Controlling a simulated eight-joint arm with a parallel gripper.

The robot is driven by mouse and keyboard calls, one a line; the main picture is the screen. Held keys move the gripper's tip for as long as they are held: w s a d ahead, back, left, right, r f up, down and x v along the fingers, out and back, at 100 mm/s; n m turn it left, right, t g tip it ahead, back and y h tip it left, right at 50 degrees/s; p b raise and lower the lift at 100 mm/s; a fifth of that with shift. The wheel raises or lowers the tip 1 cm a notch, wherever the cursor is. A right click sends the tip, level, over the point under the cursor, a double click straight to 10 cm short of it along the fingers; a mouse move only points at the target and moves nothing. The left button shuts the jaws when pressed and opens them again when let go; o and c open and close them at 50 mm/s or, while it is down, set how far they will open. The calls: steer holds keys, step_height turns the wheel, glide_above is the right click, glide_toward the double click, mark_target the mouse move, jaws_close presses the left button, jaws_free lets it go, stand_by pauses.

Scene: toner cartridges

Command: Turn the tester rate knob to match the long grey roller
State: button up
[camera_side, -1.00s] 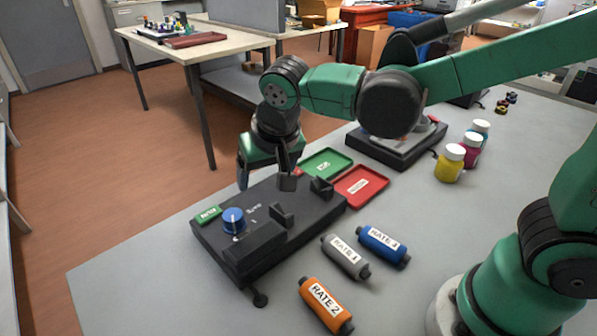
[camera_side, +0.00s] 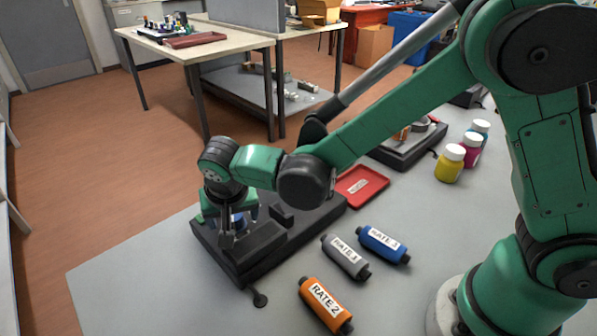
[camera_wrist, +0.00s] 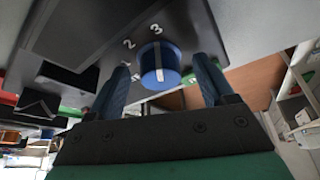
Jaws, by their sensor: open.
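The blue rate knob (camera_wrist: 160,66) stands on the black tester (camera_side: 300,222), with a white line on its side and the digits 2 and 3 printed beside it; another mark is partly hidden. My gripper (camera_side: 236,230) is open over the tester's left end, pointing down. In the wrist view its two fingers (camera_wrist: 161,72) lie either side of the knob, with gaps showing. In the side view the fingers partly cover the knob (camera_side: 238,220). The grey roller (camera_side: 345,257) lies on the table right of the tester; its label reads RATE and a digit, probably 1.
A blue roller (camera_side: 383,245) and an orange roller (camera_side: 326,305), labelled RATE 2, lie near the grey one. A red tray (camera_side: 361,187) sits behind the tester. Yellow, magenta and blue bottles (camera_side: 449,164) stand at the right. Upright supports (camera_side: 281,214) rise from the tester.

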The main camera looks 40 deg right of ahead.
jaws_close()
steer(key=shift+n, duration=0.4)
steer(key=n+y, duration=0.1)
steer(key=n, duration=0.2)
steer(key=shift+d+n+y, duration=0.15)
steer(key=shift+n+y, duration=0.25)
steer(key=n, duration=0.2)
steer(key=n+y, duration=0.1)
steer(key=n, duration=0.1)
steer(key=shift+d+y, duration=0.15)
steer(key=shift+y, duration=0.15)
steer(key=n, duration=0.2)
steer(key=n+y, duration=0.1)
steer(key=n, duration=0.2)
steer(key=shift+w+d+g+y, duration=0.1)
steer(key=shift+d+g+y, duration=0.05)
steer(key=shift+g+y, duration=0.2)
steer(key=shift+w+n+g+y, duration=0.1)
steer(key=shift+n+g+y, duration=0.25)
steer(key=shift+n, duration=0.75)
steer(key=shift+n+g+y, duration=0.1)
steer(key=shift+n+g, duration=0.3)
steer(key=shift+n, duration=0.7)
